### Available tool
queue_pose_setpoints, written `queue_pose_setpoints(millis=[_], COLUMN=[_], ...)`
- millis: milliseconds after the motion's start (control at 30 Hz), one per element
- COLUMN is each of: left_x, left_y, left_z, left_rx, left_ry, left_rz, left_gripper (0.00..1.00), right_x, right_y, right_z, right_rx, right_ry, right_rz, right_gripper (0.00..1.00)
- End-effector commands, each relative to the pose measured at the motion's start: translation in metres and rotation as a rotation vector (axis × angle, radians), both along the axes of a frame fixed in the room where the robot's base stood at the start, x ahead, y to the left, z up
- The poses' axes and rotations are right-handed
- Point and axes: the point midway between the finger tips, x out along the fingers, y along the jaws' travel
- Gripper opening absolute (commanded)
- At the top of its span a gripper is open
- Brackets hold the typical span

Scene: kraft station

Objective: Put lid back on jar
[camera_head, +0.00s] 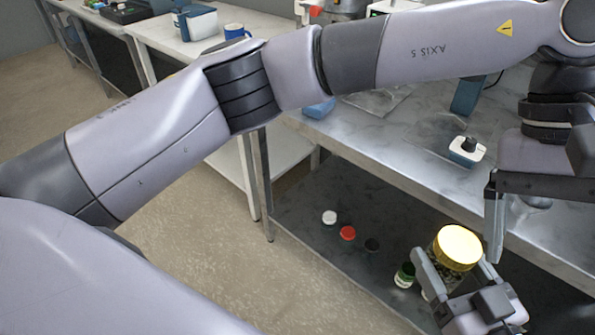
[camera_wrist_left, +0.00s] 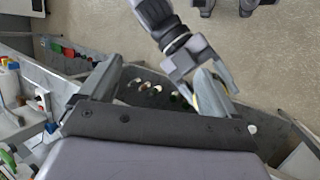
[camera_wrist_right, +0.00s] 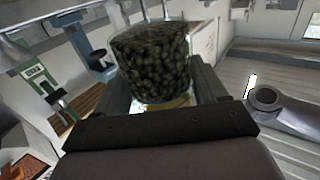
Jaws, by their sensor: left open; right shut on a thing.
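The jar (camera_head: 437,272) with dark contents sits between the fingers of my right gripper (camera_head: 458,282), which is shut on it. The right wrist view shows dark green, rounded pieces inside the jar (camera_wrist_right: 153,60). The yellow lid (camera_head: 459,246) is at the jar's upper end in the head view; I cannot tell whether it is fully seated. A yellow edge also shows near the right gripper's palm (camera_wrist_right: 168,104). My left gripper (camera_head: 497,215) is above and right of the lid, open and empty. In the left wrist view its fingers (camera_wrist_left: 158,85) are wide apart.
Small containers with white (camera_head: 329,217), red (camera_head: 347,233), black (camera_head: 371,245) and green (camera_head: 405,273) tops stand on the lower shelf (camera_head: 300,205). The metal worktop (camera_head: 400,130) edge is close to my left gripper. A white and dark item (camera_head: 467,151) stands on it.

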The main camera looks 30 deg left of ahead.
Motion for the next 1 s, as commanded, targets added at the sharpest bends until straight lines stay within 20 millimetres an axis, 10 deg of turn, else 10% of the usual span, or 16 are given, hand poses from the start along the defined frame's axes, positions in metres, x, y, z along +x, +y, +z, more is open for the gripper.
queue_pose_setpoints(millis=[467,1000], left_x=[-0.04,0.042], left_y=[-0.042,0.01], left_z=[0.029,0.039], left_rx=[-0.373,-0.487], left_ry=[0.914,2.118], left_rz=[0.396,0.792], left_gripper=[0.91,0.91], right_x=[0.0,0.0], right_y=[0.0,0.0], right_z=[0.001,0.001], right_rx=[0.002,0.002], right_ry=[-0.002,-0.002], right_rz=[0.0,0.0], right_gripper=[0.0,0.0])
